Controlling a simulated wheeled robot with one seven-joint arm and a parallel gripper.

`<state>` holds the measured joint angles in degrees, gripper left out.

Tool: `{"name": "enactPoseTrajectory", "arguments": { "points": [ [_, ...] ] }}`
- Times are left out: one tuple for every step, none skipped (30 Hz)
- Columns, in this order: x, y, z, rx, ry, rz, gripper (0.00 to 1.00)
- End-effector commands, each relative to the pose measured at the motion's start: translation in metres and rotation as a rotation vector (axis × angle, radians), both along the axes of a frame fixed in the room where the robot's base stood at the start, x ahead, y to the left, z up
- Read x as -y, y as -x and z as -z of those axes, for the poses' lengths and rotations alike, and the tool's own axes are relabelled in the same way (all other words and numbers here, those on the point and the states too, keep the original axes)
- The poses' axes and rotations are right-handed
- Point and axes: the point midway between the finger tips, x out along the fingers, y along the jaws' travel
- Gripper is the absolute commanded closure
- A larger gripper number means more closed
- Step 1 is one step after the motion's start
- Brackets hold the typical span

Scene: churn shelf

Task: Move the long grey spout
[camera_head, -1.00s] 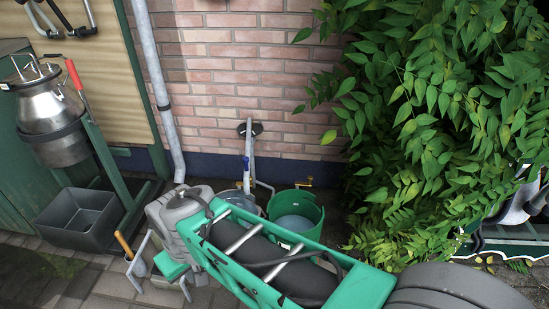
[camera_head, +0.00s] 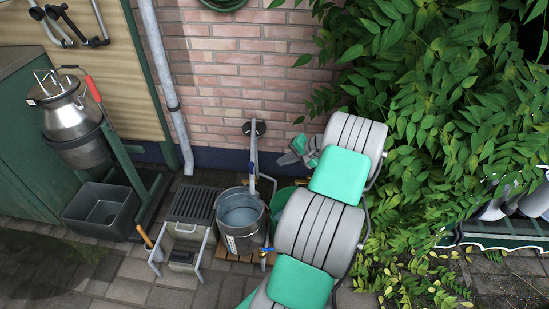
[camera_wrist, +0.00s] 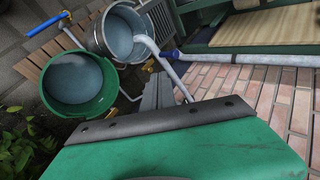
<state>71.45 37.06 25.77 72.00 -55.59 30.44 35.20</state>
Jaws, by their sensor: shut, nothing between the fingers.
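The long grey spout (camera_head: 254,158) shows in the head view in front of the brick wall, near a dark round plate, and reaches down to the metal bucket (camera_head: 232,242). In the wrist view the spout (camera_wrist: 149,46) curves over the metal bucket (camera_wrist: 98,38), its end above the water. My gripper (camera_head: 290,156) is to the right of the spout, apart from it, with its fingers shut and empty. In the wrist view its grey fingers (camera_wrist: 157,92) show just beyond the dark bar. My arm hides part of the green tub (camera_head: 277,205) in the head view.
The green tub (camera_wrist: 76,82) holds water beside the metal bucket. Leafy plants (camera_head: 440,120) crowd the right. A downpipe (camera_head: 168,85) runs up the wall.

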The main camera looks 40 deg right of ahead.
Motion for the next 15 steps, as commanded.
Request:
{"name": "enactPoseTrajectory", "arguments": {
  "points": [
    [-0.004, -0.006, 0.011, -0.002, -0.002, -0.003, 1.0],
    [-0.005, -0.01, 0.016, -0.003, -0.003, -0.003, 1.0],
    [-0.008, -0.016, 0.022, -0.003, -0.003, -0.004, 1.0],
    [-0.009, -0.021, 0.027, -0.002, -0.002, -0.004, 1.0],
    [-0.011, -0.025, 0.031, -0.003, -0.001, -0.004, 1.0],
    [-0.013, -0.031, 0.038, -0.004, -0.002, -0.004, 1.0],
    [-0.014, -0.035, 0.042, -0.004, -0.001, -0.004, 1.0],
    [-0.016, -0.04, 0.047, -0.003, -0.001, -0.004, 1.0],
    [-0.018, -0.046, 0.053, -0.003, -0.001, -0.004, 1.0],
    [-0.019, -0.05, 0.058, -0.004, -0.001, -0.004, 1.0],
    [-0.021, -0.054, 0.062, -0.003, 0.0, -0.003, 1.0],
    [-0.023, -0.062, 0.064, -0.003, 0.002, -0.004, 1.0],
    [-0.025, -0.067, 0.063, -0.001, 0.003, -0.005, 1.0],
    [-0.026, -0.072, 0.063, -0.001, 0.003, -0.004, 1.0],
    [-0.028, -0.078, 0.062, -0.002, 0.002, -0.004, 1.0]
  ]
}}
